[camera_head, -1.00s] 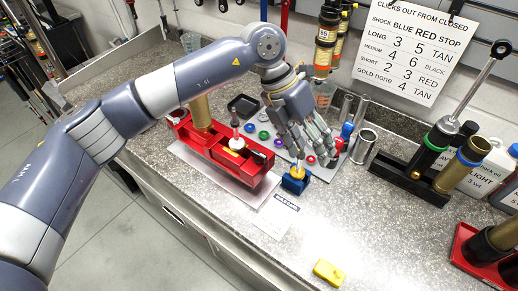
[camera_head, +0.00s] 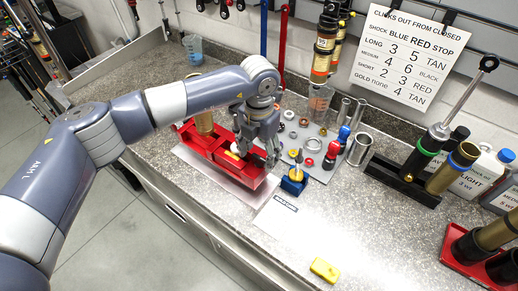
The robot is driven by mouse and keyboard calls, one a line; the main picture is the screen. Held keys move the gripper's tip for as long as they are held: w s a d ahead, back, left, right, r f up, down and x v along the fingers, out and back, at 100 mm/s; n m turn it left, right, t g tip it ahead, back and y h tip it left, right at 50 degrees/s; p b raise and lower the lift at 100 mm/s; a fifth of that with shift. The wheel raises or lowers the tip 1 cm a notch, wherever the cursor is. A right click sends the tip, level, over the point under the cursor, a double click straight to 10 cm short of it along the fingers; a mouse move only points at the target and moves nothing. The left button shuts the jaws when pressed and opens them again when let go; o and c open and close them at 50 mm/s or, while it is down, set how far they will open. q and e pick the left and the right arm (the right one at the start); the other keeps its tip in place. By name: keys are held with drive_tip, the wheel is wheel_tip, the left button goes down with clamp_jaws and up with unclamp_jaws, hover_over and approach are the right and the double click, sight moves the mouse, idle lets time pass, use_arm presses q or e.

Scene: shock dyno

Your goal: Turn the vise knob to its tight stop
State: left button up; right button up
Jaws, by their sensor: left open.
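My left gripper (camera_head: 258,156) is open, pointing down over the right part of the vise. Its fingers cover much of that end, including the dark handle-like part there. I cannot clearly make out the vise knob, or tell whether the fingers touch it. A white round piece (camera_head: 234,150) on the vise shows just left of the fingers. My right gripper is not in view.
A small blue block (camera_head: 293,187) with a yellow-topped piece stands right of the vise. A grey mat (camera_head: 322,130) holds rings and small bottles behind. A black stand with shocks (camera_head: 402,182) is at right. A yellow block (camera_head: 325,270) lies in front; bench around it is clear.

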use_arm(q)
drive_tip(key=shift+f, duration=0.5)
drive_tip(key=shift+c, duration=0.6)
drive_tip(key=c, duration=0.9)
drive_tip(key=shift+c, duration=0.2)
